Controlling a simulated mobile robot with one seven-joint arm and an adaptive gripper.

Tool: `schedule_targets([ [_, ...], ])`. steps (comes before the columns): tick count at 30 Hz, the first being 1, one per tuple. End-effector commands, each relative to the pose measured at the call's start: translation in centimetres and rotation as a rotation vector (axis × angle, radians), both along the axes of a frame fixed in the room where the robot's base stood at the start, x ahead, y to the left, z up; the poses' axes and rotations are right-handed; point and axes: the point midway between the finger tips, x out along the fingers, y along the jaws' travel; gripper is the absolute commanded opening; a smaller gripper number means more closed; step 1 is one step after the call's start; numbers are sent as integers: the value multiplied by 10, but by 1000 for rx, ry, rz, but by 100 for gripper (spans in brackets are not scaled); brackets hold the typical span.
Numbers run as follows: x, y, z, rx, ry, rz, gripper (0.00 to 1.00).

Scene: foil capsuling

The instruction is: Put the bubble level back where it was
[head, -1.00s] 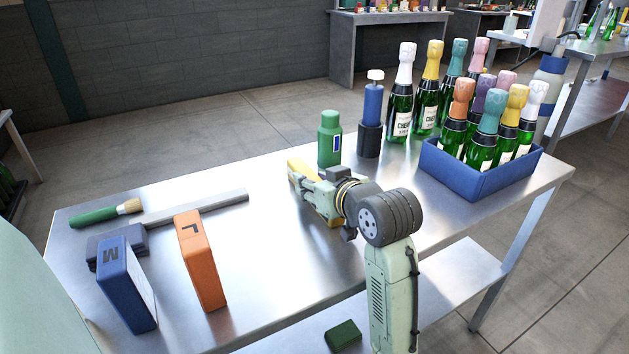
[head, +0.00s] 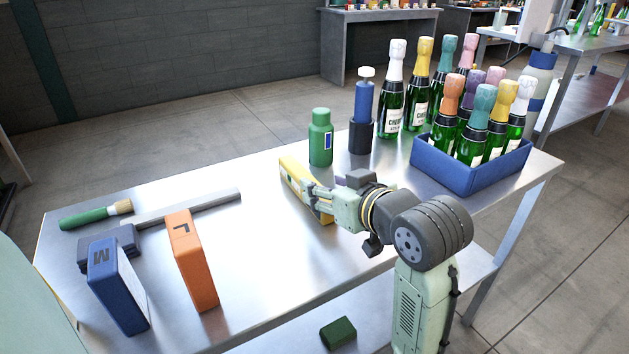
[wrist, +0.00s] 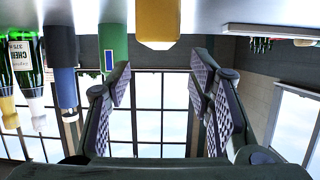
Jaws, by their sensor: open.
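The yellow bubble level (head: 292,171) lies on the metal table (head: 255,262), right of the orange box and in front of the green bottle. Its near part is partly hidden behind my gripper (head: 312,190). In the wrist view, which is upside down, the end of the level (wrist: 158,24) shows at the top, between the lines of the two fingers. My gripper (wrist: 160,88) is open there, with nothing between its pads. I cannot tell whether a finger touches the level.
A green bottle (head: 320,138) and a blue pump bottle (head: 364,103) stand behind. A blue crate (head: 478,172) of foil-topped bottles is at right. An orange box (head: 192,262), a blue box (head: 117,288), a brush (head: 85,217) and a flat bar (head: 185,207) are at left. The table's middle is clear.

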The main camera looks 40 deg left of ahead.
Motion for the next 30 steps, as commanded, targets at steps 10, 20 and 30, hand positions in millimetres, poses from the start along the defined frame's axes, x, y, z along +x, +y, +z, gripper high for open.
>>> schedule_targets([
  [10, -11, -26, 10, 0, 1, -1, 48],
  [20, -11, -26, 10, 0, 1, 0, 48],
  [30, -11, -26, 10, 0, 1, 0, 48],
])
